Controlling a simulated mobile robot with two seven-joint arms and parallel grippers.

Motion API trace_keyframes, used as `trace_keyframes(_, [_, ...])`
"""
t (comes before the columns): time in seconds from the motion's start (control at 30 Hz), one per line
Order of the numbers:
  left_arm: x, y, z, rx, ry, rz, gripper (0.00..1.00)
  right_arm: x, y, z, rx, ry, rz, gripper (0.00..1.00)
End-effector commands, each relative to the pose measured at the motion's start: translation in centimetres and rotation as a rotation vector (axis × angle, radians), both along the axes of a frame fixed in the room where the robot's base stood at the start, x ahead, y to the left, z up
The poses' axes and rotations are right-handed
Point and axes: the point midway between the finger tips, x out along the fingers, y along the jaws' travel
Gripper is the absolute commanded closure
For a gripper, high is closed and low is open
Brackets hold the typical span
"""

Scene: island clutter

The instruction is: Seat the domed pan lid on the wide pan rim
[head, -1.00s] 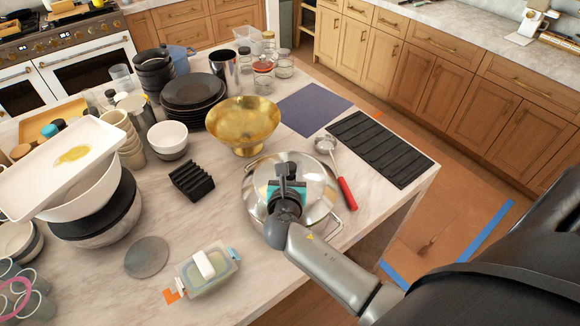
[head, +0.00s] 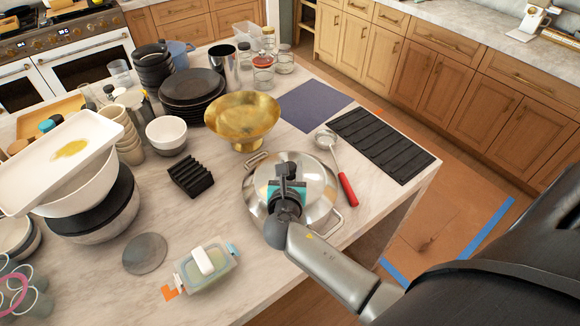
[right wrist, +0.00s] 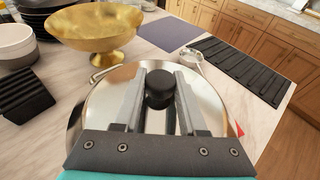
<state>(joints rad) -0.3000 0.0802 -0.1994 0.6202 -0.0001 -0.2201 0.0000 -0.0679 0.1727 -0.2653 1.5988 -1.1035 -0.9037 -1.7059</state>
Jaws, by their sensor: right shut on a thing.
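The shiny domed pan lid (head: 318,182) is over the wide steel pan (head: 250,203) near the table's right front edge. Part of the pan's rim shows past the lid at the left, with loop handles at the back and front right. My right gripper (head: 287,182) is above the lid. In the right wrist view its fingers (right wrist: 160,100) are shut on the lid's black knob (right wrist: 159,85). The lid (right wrist: 207,100) looks roughly level there. I cannot tell whether it touches the rim all round. My left gripper is not in view.
A gold footed bowl (head: 242,119) stands close behind the pan. A red-handled ladle (head: 340,170) lies at its right, near a black slatted mat (head: 382,145). A black rack (head: 190,177) and a lidded container (head: 208,271) stand to the left.

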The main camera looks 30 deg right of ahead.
Motion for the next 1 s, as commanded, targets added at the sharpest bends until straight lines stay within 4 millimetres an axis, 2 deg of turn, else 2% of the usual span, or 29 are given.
trace_keyframes(0.03, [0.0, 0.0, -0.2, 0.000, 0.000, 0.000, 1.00, 0.1, 0.0, 0.0, -0.002, -0.003, 0.001, 1.00])
trace_keyframes(0.07, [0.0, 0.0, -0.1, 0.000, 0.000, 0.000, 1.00, 0.1, 0.0, 0.0, -0.001, -0.004, 0.001, 0.58])
trace_keyframes(0.37, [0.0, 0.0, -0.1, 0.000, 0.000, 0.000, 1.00, 0.0, 0.0, 0.0, -0.001, -0.002, 0.000, 0.24])
trace_keyframes(0.77, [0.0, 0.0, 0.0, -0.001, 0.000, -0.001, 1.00, -0.7, 0.5, 0.0, 0.002, 0.002, 0.000, 0.24])
trace_keyframes(1.0, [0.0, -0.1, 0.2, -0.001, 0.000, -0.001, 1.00, -4.1, 3.0, 1.3, 0.004, 0.002, 0.001, 0.24])
